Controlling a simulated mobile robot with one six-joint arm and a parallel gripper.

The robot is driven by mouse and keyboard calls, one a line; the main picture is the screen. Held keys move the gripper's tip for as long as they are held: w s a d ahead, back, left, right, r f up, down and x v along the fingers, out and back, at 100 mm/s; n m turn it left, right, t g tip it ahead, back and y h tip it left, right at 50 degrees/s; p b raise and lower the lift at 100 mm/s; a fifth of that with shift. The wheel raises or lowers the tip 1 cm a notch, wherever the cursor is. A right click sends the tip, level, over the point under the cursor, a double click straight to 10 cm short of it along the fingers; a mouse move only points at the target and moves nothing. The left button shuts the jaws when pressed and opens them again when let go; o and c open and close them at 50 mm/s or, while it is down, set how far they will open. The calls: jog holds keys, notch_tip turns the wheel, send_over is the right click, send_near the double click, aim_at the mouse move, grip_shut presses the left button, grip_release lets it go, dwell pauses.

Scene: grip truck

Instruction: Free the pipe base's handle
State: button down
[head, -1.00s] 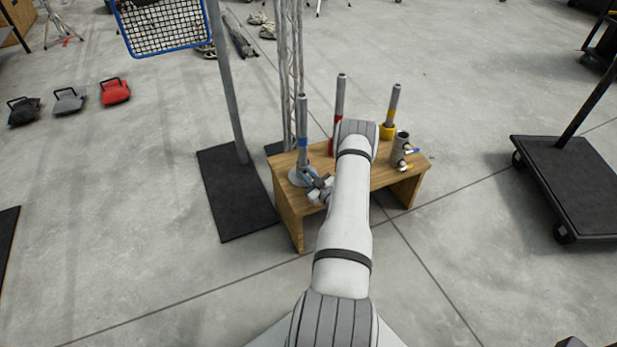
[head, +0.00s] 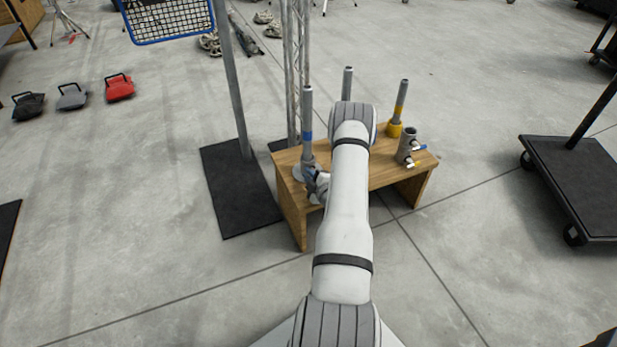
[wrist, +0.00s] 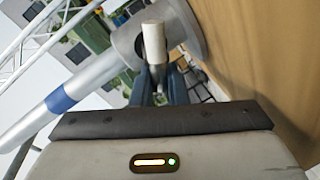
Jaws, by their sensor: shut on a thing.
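The pipe base is a grey upright pipe with a blue band (head: 307,136), standing at the left end of the wooden bench. In the wrist view the pipe (wrist: 75,90) runs slanted at the left, into a round grey foot at the upper middle. A pale, stubby handle (wrist: 154,42) sticks out from that foot. My gripper (wrist: 157,78) is shut on the handle, its two dark blue fingers on either side of it. In the head view my gripper (head: 314,182) is low beside the pipe's foot and partly hidden by my arm.
The wooden bench (head: 405,178) also bears a yellow-collared pipe (head: 400,105), another grey pipe (head: 347,85) partly behind my arm, and a short grey fitting (head: 407,145) with small handles. A black plate (head: 240,195) and post stand left; a black cart (head: 580,185) stands right.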

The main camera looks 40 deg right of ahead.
jog(key=shift+a+f+n, duration=0.1)
jog(key=shift+n, duration=0.4)
jog(key=c, duration=1.5)
grip_release()
jog(key=p+v, duration=0.1)
jog(key=v, duration=0.6)
jog(key=shift+s+a, duration=0.1)
jog(key=shift+s, duration=0.3)
jog(key=shift+p, duration=0.3)
